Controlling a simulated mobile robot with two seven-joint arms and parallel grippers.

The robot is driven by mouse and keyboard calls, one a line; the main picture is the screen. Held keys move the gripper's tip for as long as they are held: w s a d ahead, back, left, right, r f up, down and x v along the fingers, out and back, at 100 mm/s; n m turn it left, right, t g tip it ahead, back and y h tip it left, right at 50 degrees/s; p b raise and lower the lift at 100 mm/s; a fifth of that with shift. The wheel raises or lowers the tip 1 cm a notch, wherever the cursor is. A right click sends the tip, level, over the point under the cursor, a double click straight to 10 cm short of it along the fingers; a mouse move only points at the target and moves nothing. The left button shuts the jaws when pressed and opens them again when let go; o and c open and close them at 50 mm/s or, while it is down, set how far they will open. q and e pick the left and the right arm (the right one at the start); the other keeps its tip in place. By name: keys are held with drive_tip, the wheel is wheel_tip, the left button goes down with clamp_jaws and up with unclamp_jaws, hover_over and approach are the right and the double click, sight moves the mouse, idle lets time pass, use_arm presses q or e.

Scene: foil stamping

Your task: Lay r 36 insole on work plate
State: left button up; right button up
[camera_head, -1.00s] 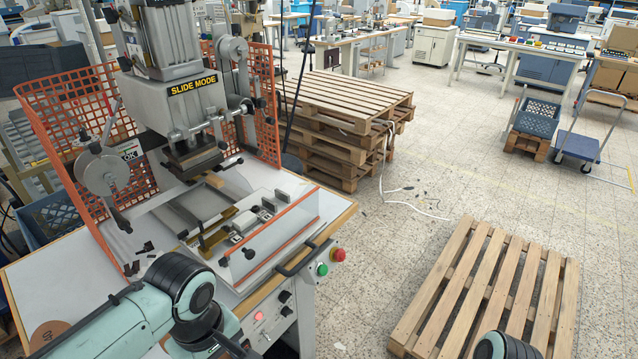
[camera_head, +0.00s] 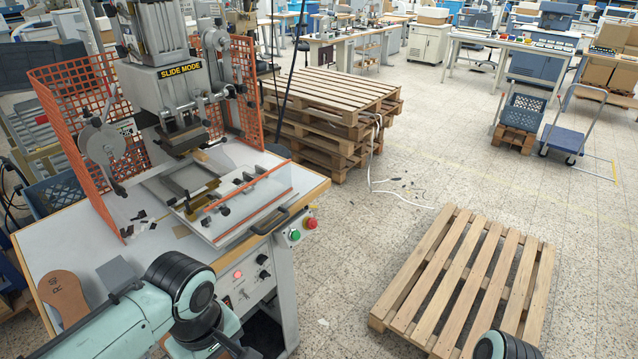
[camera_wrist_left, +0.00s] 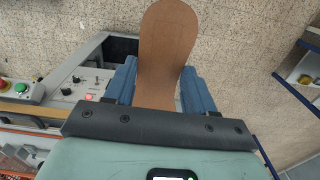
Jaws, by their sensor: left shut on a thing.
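In the left wrist view a brown insole (camera_wrist_left: 164,45) is held between the blue fingers of my left gripper (camera_wrist_left: 160,82), over the floor; no marking shows on its visible face. The gripper is shut on it. In the head view this insole and the fingers do not show, only my arm at lower left. Another brown insole (camera_head: 65,296) lies on the table's left front part, with a mark starting with R; its digits are hard to read. The press's grey work plate (camera_head: 190,176) sits under the stamping head. My right gripper is not in view.
The stamping press (camera_head: 165,85) stands on a white table (camera_head: 70,240), with an orange mesh guard (camera_head: 75,110) around it. A clear orange-edged shield (camera_head: 250,197) fronts the plate. A wooden pallet (camera_head: 470,275) lies on the right; stacked pallets (camera_head: 330,110) stand behind.

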use_arm(q)
drive_tip(key=shift+s+d, duration=0.1)
drive_tip(key=shift+s, duration=0.1)
drive_tip(key=w+f+m+b, duration=0.1)
drive_tip(key=w+f+m, duration=0.2)
drive_tip(key=f, duration=0.6)
drive_tip(key=w+f+m+b, duration=0.1)
drive_tip(key=w+f+m, duration=0.2)
drive_tip(key=w+f, duration=0.3)
drive_tip(key=w+a+f+m+b, duration=0.1)
drive_tip(key=w+f+m, duration=0.3)
drive_tip(key=f, duration=0.9)
drive_tip(key=shift+w+b, duration=0.35)
drive_tip(key=shift+w, duration=0.25)
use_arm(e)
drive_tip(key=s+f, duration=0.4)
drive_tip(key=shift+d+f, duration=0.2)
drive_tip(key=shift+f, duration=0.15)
use_arm(q)
drive_tip(key=shift+f, duration=0.1)
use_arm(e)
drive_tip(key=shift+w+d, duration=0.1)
